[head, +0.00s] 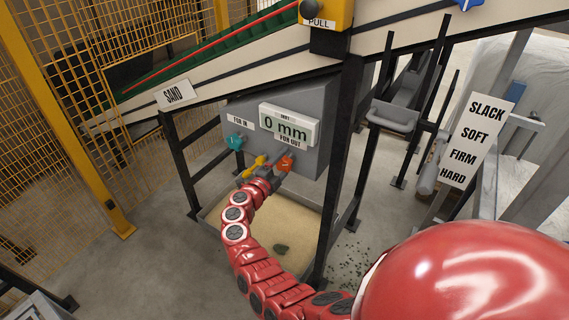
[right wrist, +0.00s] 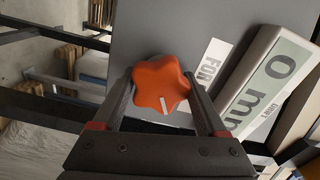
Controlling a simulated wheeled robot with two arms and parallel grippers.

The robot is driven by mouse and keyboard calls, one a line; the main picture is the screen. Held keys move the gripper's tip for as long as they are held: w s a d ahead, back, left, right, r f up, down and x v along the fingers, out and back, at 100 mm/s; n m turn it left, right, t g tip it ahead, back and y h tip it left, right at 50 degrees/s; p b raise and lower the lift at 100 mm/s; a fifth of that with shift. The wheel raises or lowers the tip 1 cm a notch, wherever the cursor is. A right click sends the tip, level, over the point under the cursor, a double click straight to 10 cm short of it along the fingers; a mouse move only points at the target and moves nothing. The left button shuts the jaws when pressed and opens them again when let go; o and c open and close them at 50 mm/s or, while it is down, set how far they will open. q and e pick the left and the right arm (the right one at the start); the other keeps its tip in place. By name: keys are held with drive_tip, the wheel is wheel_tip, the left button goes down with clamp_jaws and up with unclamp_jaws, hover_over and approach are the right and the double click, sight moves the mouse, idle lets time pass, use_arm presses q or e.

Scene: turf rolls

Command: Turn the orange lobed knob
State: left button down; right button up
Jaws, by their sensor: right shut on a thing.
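The orange lobed knob (head: 285,163) sits on the front of a grey control box (head: 315,100), below a display (head: 288,126) reading 0 mm. In the right wrist view the knob (right wrist: 158,86) shows a white pointer mark slanting toward the lower part of its face. My right gripper (head: 272,169) is at the knob, its two fingers on either side of the lobes and shut on it. My left gripper is not in view.
A teal knob (head: 235,142) and a yellow knob (head: 253,166) are close by on the left. Black frame legs (head: 340,155) stand beside the box. A sand tray (head: 305,218) lies below. A sign (head: 477,137) lists SLACK, SOFT, FIRM, HARD.

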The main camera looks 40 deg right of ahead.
drive_tip(key=o, duration=1.3)
drive_tip(key=b+v, duration=0.1)
drive_tip(key=v, duration=1.6)
drive_tip(key=shift+s+a, duration=0.15)
drive_tip(key=shift+a, duration=0.1)
